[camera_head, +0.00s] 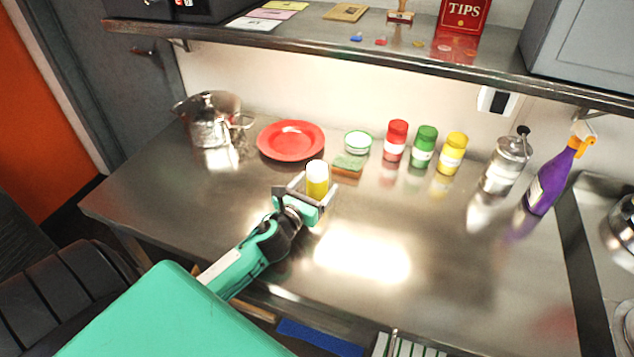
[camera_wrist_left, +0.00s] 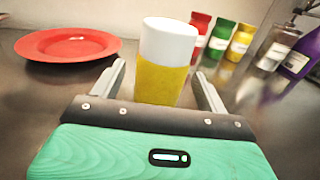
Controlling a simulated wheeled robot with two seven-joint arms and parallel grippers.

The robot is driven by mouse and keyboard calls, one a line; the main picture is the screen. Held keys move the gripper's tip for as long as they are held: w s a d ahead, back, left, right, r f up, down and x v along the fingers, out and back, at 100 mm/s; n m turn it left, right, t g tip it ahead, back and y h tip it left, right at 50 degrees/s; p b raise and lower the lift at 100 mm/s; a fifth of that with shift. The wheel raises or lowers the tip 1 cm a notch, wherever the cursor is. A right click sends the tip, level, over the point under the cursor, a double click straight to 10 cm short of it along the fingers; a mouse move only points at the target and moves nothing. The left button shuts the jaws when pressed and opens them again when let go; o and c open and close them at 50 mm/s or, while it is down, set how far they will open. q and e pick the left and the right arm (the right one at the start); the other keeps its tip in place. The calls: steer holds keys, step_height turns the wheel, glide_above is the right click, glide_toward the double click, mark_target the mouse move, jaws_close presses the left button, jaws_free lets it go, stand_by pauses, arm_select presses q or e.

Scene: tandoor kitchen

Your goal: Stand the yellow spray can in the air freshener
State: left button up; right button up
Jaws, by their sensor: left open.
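The yellow spray can (camera_head: 317,180) has a white top and stands upright on the steel counter. It also shows large in the left wrist view (camera_wrist_left: 161,82). My left gripper (camera_head: 316,186) is open, with one finger on each side of the can. In the left wrist view a gap shows beside each finger (camera_wrist_left: 160,72). A small white box with a dark front (camera_head: 497,100), on the wall under the shelf, may be the air freshener. My right gripper is not in view.
A red plate (camera_head: 291,140), a pot (camera_head: 208,125), a sponge (camera_head: 349,163) and a small green-rimmed bowl (camera_head: 358,141) are nearby. Red, green and yellow jars, a steel-topped jar (camera_head: 506,165) and a purple spray bottle (camera_head: 552,182) stand to the right. A shelf (camera_head: 300,33) overhangs the counter's back. The front middle is clear.

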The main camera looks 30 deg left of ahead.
arm_select(q)
steer(key=shift+w+a, duration=0.15)
steer(key=shift+w, duration=1.3)
steer(key=c, duration=1.3)
